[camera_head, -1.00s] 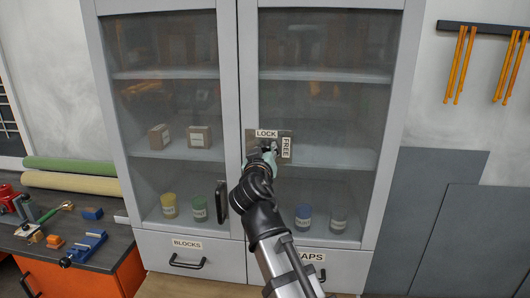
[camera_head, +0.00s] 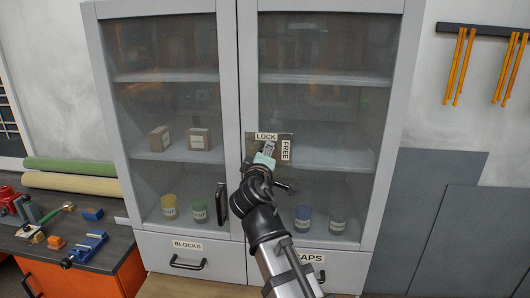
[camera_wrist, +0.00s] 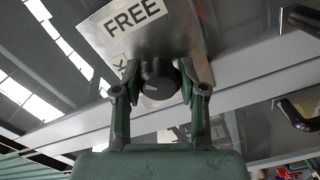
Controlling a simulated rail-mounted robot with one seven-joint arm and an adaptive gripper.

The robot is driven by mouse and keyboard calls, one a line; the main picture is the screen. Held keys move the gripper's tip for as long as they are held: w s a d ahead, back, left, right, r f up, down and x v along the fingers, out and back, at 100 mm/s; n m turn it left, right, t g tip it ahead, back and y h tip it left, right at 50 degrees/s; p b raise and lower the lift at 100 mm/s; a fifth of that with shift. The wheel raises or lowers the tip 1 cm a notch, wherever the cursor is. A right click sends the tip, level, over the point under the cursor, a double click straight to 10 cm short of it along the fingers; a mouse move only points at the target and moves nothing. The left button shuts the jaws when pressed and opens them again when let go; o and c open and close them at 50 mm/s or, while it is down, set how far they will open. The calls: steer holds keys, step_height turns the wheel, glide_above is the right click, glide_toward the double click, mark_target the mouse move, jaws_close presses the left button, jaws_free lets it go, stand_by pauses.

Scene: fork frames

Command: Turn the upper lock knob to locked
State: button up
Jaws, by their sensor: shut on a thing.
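A dark round knob (camera_wrist: 160,80) with a short pale mark on its face sits on a metal lock plate (camera_wrist: 178,30) on the cabinet's right door. In the wrist view my gripper (camera_wrist: 158,72) has one finger on each side of the knob and is shut on it. The FREE label (camera_wrist: 135,15) is at the top and the LOCK label is mostly hidden behind the left finger. In the head view the plate (camera_head: 251,146) shows LOCK above and FREE at the right. There my gripper (camera_head: 267,150) covers the knob, so its direction is unclear.
A dark vertical door handle (camera_head: 221,204) stands left of my arm. Jars and boxes stand behind the cabinet glass. Two labelled drawers are below, and a cluttered workbench (camera_head: 115,245) is at the left. Grey panels (camera_head: 430,200) lean at the right.

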steer(key=n+p, duration=0.2)
steer(key=n, duration=0.3)
steer(key=shift+r+p, duration=0.25)
steer(key=shift+p, duration=0.15)
steer(key=shift+n+p, duration=0.9)
steer(key=shift+n, duration=0.9)
steer(key=shift+f, duration=0.1)
steer(key=o, duration=1.2)
steer(key=shift+c, duration=0.2)
